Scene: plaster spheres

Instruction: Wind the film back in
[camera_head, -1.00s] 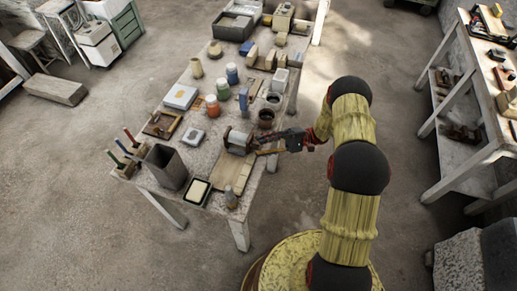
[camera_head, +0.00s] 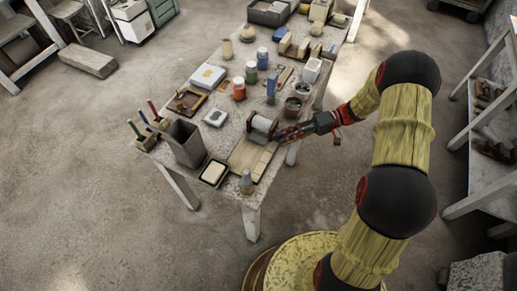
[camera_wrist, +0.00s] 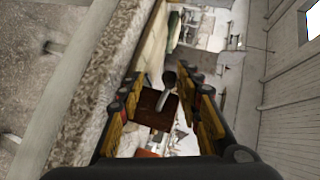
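A roll (camera_head: 261,126) sits in a holder near the table's front right edge. A pale, flat strip (camera_head: 249,157), perhaps the film or a board under it, stretches from it toward the front edge. My gripper (camera_head: 280,136) is just right of the roll, low over the table edge. In the wrist view its two fingers (camera_wrist: 166,104) stand apart. A dark knob on a grey shank (camera_wrist: 167,88) shows between them, with a brown block (camera_wrist: 153,111) behind. I cannot tell whether the fingers touch the knob.
Dark cups (camera_head: 292,107) stand close behind my gripper. A tall grey bin (camera_head: 184,143), a framed pale tray (camera_head: 214,173) and a small bottle (camera_head: 246,182) stand at the front. Jars and blocks fill the table farther back. Another bench (camera_head: 497,120) is at the right.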

